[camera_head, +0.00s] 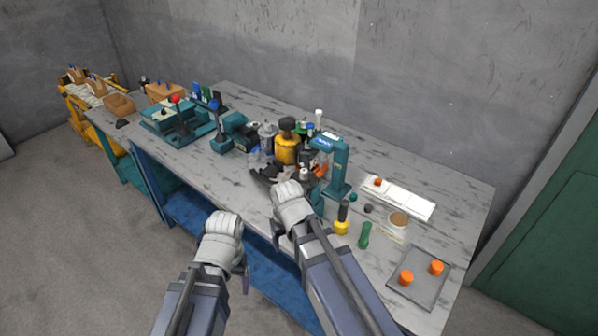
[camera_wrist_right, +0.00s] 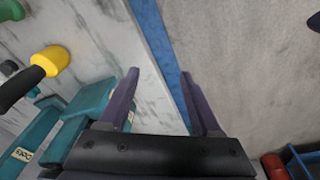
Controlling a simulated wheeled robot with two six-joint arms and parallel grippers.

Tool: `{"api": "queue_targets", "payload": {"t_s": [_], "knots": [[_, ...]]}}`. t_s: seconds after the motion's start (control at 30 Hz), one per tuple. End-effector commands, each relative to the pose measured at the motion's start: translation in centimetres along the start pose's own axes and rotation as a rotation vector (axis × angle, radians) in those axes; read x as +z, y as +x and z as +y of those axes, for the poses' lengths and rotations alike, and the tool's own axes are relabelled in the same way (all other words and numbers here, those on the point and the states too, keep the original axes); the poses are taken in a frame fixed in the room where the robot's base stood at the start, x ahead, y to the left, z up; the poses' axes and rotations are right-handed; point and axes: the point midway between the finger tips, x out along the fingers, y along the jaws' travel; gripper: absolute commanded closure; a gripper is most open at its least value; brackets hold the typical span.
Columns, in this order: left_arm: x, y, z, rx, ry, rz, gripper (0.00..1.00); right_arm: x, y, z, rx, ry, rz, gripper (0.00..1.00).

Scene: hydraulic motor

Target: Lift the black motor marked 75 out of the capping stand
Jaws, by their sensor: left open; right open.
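The teal capping stand (camera_head: 341,168) stands on the workbench, right of the middle in the head view. A small dark part (camera_head: 307,158) shows by its left side, behind my right wrist. I cannot tell whether it is the motor, and no 75 is legible. My right gripper (camera_head: 278,240) is open and empty near the bench's front edge, in front of the stand. In the right wrist view its jaws (camera_wrist_right: 160,80) are apart, with bench edge and floor between them. My left gripper (camera_head: 243,282) hangs in front of the bench, to the left, apart from the stand.
A yellow-and-black handled tool (camera_head: 342,220) and a green one (camera_head: 364,235) stand right of my right arm. A grey tray (camera_head: 420,290) with orange parts lies at the right. A yellow-black canister (camera_head: 286,150) stands among clutter behind.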

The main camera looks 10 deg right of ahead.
Motion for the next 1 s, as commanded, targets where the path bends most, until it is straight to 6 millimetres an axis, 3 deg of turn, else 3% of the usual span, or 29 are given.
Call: {"api": "queue_targets", "payload": {"t_s": [0.03, 0.1, 0.3, 0.5, 0.7, 1.0], "knots": [[0.2, -3.7, -0.3, 0.0, 0.0, 0.0, 0.22, -1.6, -3.5, 1.2, -0.001, 0.019, 0.021, 0.35], [0.4, -6.0, -0.6, 0.0, -0.001, 0.0, 0.22, -3.1, -5.7, 2.5, -0.003, 0.042, 0.05, 0.35], [0.7, -12.3, -1.1, 0.001, -0.002, 0.0, 0.22, -7.0, -11.9, 6.5, -0.003, 0.104, 0.134, 0.35], [1.0, -16.7, -1.6, 0.001, -0.004, 0.0, 0.22, -9.8, -16.3, 9.8, 0.001, 0.151, 0.201, 0.35], [1.1, -18.4, -1.7, 0.001, -0.004, 0.0, 0.22, -10.9, -18.0, 11.5, 0.005, 0.174, 0.234, 0.35], [1.0, -17.7, -1.7, 0.001, -0.004, 0.0, 0.22, -11.1, -17.3, 11.7, 0.006, 0.177, 0.238, 0.35]]}}
